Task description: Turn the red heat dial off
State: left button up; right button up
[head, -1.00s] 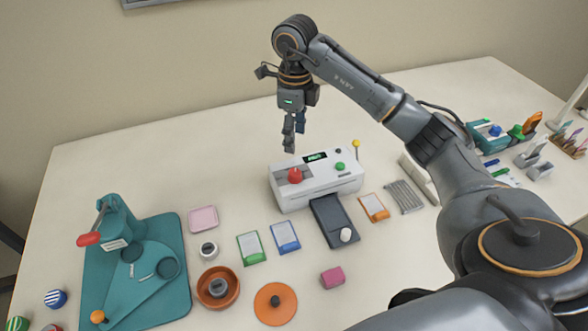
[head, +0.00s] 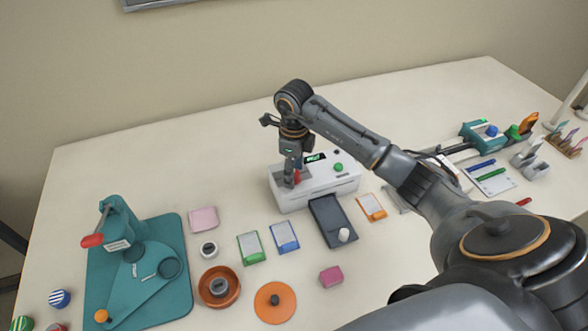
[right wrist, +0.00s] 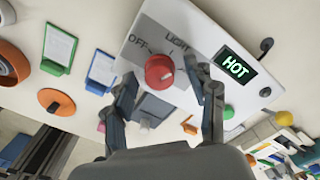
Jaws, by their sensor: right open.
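The red heat dial (right wrist: 160,71) sits on top of the white laminator (right wrist: 178,25). In the right wrist view the printed words OFF and LIGHT show beside it, and a display (right wrist: 235,67) reads HOT. In the head view the dial (head: 297,176) is partly hidden behind my right gripper (head: 292,180). The right gripper is open, with its fingers pointing down at the dial. In the right wrist view its two fingers (right wrist: 168,92) stand apart, one to each side of the dial's near side. Whether they touch it I cannot tell. My left gripper is not in view.
A green button (head: 338,167) is on the laminator's right part. A dark tray (head: 330,212) with a white knob lies in front. Green (head: 250,247) and blue (head: 285,236) cards lie nearby. A teal press (head: 125,245) stands at left. The table behind the laminator is clear.

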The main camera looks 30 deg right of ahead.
jog(key=c, duration=1.1)
jog(key=shift+c, duration=0.2)
jog(key=n+b, duration=0.3)
jog(key=shift+f, duration=0.15)
jog(key=n+b, duration=0.4)
jog(key=shift+n, duration=0.4)
jog(key=n+b, duration=0.3)
jog(key=n, duration=0.1)
jog(key=shift+n, duration=0.3)
jog(key=shift+n+b, duration=1.15)
jog(key=shift+n, duration=1.15)
jog(key=shift+r, duration=0.2)
